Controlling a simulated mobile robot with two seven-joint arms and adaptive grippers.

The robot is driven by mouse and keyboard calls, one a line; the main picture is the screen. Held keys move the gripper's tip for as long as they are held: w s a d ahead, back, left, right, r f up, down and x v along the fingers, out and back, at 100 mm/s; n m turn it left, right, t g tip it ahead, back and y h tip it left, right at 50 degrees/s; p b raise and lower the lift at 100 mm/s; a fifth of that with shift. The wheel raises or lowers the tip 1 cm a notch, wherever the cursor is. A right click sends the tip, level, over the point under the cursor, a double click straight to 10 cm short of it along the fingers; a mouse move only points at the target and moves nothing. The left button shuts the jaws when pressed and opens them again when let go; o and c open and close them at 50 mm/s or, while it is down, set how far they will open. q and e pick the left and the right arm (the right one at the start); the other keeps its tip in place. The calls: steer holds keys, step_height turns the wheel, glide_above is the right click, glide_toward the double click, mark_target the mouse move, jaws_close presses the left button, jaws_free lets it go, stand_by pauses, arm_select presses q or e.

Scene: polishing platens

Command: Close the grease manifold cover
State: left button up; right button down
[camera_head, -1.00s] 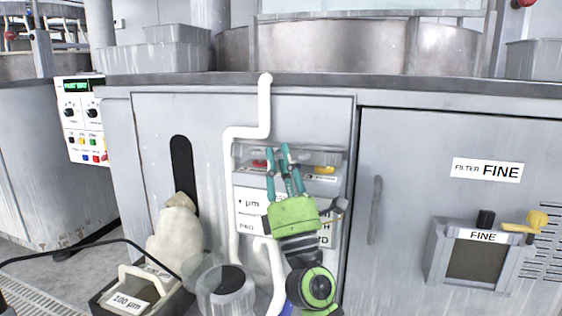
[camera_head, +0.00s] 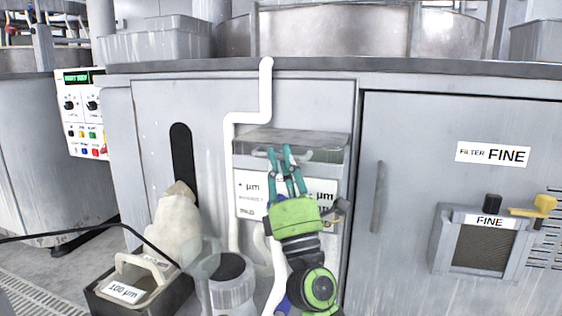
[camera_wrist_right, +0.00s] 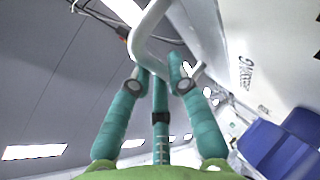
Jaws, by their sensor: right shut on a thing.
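The grease manifold is a grey box on the front of the left cabinet, with a white label plate (camera_head: 250,187) reading "µm" on its front. Its grey cover (camera_head: 325,142) lies over the top of the box, and I see none of the inside. Whether the cover is fully seated I cannot tell. My right gripper (camera_head: 282,152) is in front of the cover with its teal fingers pointing up. It is shut on the cover's pale handle (camera_wrist_right: 147,22), which passes between the fingertips in the right wrist view. My left gripper is not in view.
A white pipe (camera_head: 266,95) runs down left of the box. A bin labelled 100 µm (camera_head: 125,292), a pale sack (camera_head: 172,230) and a clear canister (camera_head: 232,290) stand at lower left. The FINE filter door (camera_head: 420,150) is on the right.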

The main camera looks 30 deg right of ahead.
steer(key=c, duration=1.3)
jaws_free()
steer(key=shift+w+d+f, duration=0.1)
steer(key=shift+w+f, duration=0.05)
steer(key=shift+f, duration=0.3)
steer(key=shift+c, duration=0.2)
steer(key=shift+o, duration=1)
steer(key=shift+d, duration=0.1)
steer(key=v, duration=1.2)
steer(key=shift+r, duration=0.2)
